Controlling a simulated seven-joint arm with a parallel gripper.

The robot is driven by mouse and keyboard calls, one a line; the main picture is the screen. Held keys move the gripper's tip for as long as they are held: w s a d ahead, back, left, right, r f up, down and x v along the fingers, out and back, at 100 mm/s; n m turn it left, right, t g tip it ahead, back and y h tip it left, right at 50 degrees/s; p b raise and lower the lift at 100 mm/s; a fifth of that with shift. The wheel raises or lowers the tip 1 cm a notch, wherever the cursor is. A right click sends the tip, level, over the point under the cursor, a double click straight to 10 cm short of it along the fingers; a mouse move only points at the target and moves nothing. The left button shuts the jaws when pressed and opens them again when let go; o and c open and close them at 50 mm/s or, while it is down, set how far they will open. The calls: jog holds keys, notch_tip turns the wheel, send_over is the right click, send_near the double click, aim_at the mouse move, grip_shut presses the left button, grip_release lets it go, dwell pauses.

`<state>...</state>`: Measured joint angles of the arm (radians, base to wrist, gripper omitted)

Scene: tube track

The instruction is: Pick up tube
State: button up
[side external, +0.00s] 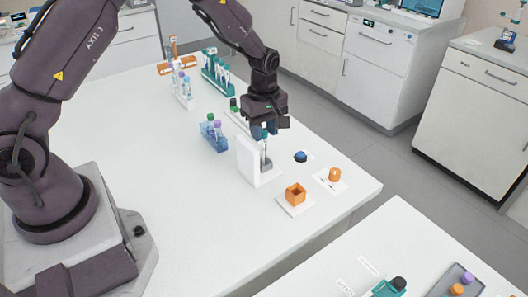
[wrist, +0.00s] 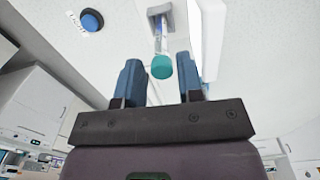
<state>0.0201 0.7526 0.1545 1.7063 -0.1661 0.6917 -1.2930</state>
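A tube (side external: 264,151) with a teal cap stands upright beside a white upright block (side external: 246,160) near the table's end. In the wrist view its teal cap (wrist: 161,67) shows between my fingers, with the clear tube (wrist: 160,40) behind it. My gripper (side external: 265,130) points down over the tube, with its fingers around the cap's level. In the wrist view my gripper (wrist: 160,78) is open, with a visible gap on each side of the cap. The tube's lower end meets a small holder, partly hidden in the wrist view.
A blue rack (side external: 214,136) with tubes is at the left. More racks stand farther back. The table's front middle is clear.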

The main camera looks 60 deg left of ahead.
aim_at(264, 152)
notch_tip(264, 152, down, 4)
jog(key=shift+s+d+f, duration=0.1)
jog(key=shift+d, duration=0.05)
jog(key=c, duration=0.5)
notch_tip(264, 152, up, 10)
jog(key=shift+r, duration=0.1)
dwell(0.5)
jog(key=shift+f, duration=4.75)
